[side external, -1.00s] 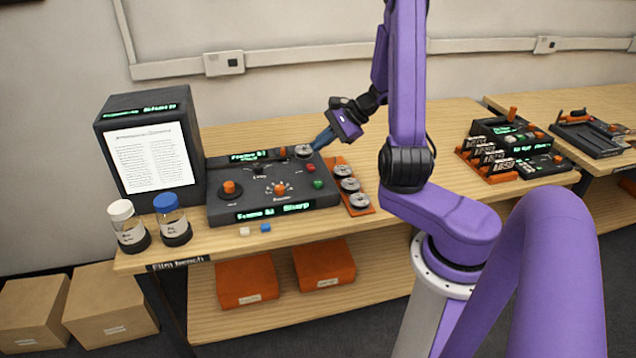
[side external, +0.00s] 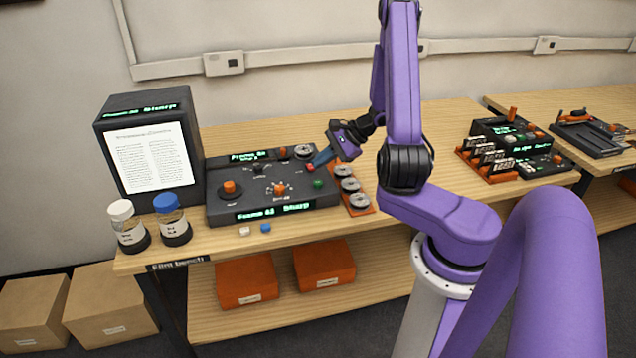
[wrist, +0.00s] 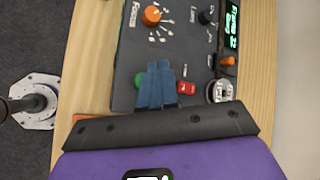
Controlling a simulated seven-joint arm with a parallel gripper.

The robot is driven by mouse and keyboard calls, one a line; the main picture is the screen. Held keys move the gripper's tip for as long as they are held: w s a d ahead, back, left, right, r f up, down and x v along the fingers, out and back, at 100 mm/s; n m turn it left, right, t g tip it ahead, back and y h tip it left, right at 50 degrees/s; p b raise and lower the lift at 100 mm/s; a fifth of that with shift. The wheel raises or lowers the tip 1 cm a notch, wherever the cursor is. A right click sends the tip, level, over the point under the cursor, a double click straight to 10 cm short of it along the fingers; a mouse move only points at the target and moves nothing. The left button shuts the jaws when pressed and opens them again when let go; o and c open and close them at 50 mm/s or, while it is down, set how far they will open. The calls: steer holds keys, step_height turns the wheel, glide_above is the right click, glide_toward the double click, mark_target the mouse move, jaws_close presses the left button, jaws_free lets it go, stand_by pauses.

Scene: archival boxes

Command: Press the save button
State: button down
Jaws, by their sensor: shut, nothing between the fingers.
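The dark control panel (side external: 215,208) lies on the film bench, with a red button (side external: 310,168) and a green button (side external: 318,184) near its right edge. In the wrist view the red button (wrist: 186,89) is just right of my fingers and the green button (wrist: 139,80) just left, partly covered by them. No label reading "save" is legible. My gripper (side external: 316,161) is shut and empty, its blue fingertips close to the red button in the side view. Whether the fingers touch the panel cannot be told. The fingers also show in the wrist view (wrist: 158,68).
An orange tray with several film reels (side external: 347,184) stands right of the panel. A screen box (side external: 150,155) and two jars (side external: 172,220) stand left. Orange knobs (side external: 230,188) rise from the panel. A reel (side external: 303,151) sits at its back right.

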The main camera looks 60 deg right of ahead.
mark_target(322, 182)
steer(key=shift+f, duration=1.65)
stand_by(0.9)
steer(key=shift+f, duration=0.4)
steer(key=shift+f, duration=0.45)
stand_by(0.7)
steer(key=shift+r, duration=0.9)
steer(key=shift+r, duration=0.1)
steer(key=shift+r, duration=2.4)
